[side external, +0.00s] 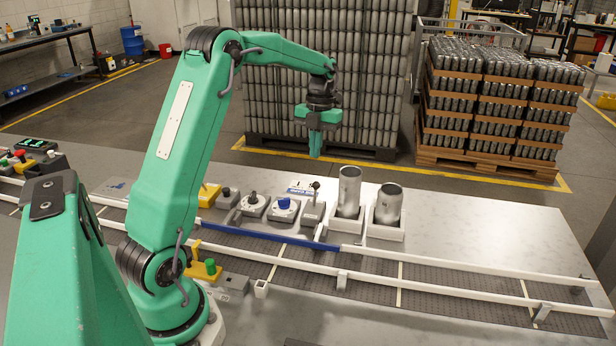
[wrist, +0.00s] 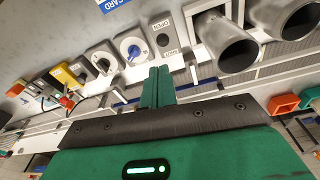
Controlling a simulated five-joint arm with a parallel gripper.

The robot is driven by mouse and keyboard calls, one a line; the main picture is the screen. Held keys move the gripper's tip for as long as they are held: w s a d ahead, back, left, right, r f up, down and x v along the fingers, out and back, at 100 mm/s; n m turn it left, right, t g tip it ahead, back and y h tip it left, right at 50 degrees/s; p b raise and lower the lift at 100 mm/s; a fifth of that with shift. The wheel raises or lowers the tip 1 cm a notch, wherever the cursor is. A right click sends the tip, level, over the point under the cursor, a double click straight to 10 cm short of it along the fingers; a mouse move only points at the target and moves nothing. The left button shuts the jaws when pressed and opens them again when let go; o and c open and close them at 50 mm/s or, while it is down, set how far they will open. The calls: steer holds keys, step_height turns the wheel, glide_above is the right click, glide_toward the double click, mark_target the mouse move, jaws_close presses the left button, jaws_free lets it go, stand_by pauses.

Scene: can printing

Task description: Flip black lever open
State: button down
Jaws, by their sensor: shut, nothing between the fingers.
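The black lever (side external: 315,187) stands up from a small grey box (side external: 313,212) on the table, left of the two metal cans. In the wrist view its dark round knob (wrist: 163,40) shows on a plate with an "OPEN" label, just beyond my fingertips. My green gripper (side external: 316,153) points down, above and apart from the lever, with its fingers together and nothing between them. The closed fingers also show in the wrist view (wrist: 158,76).
Two open metal cans (side external: 349,192) (side external: 388,205) stand in white holders right of the lever. A blue knob (side external: 284,203) and a black knob (side external: 253,198) sit on boxes to its left. A white-railed conveyor (side external: 400,272) runs in front. The table's right side is clear.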

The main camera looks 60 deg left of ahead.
steer(key=shift+w+a+r, duration=0.65)
steer(key=shift+w+a, duration=0.1)
steer(key=shift+w, duration=0.05)
steer(key=shift+d, duration=0.1)
steer(key=s+d+r+n+t+y, duration=0.1)
steer(key=s+d+r+n+t, duration=0.1)
steer(key=s+d+r+n, duration=0.4)
steer(key=s+d+r+n+t, duration=0.1)
steer(key=s+d+r+n, duration=0.25)
steer(key=d+n, duration=0.5)
steer(key=s+d+f+n+t, duration=0.1)
steer(key=s+d+n+t, duration=0.1)
steer(key=s+d+n, duration=0.2)
steer(key=s+d+f+n+t, duration=0.2)
steer(key=s+d+n, duration=0.2)
steer(key=s+n, duration=0.5)
steer(key=shift+s+d+f+n, duration=0.25)
steer(key=shift+s+d+n, duration=0.15)
steer(key=shift+n, duration=0.15)
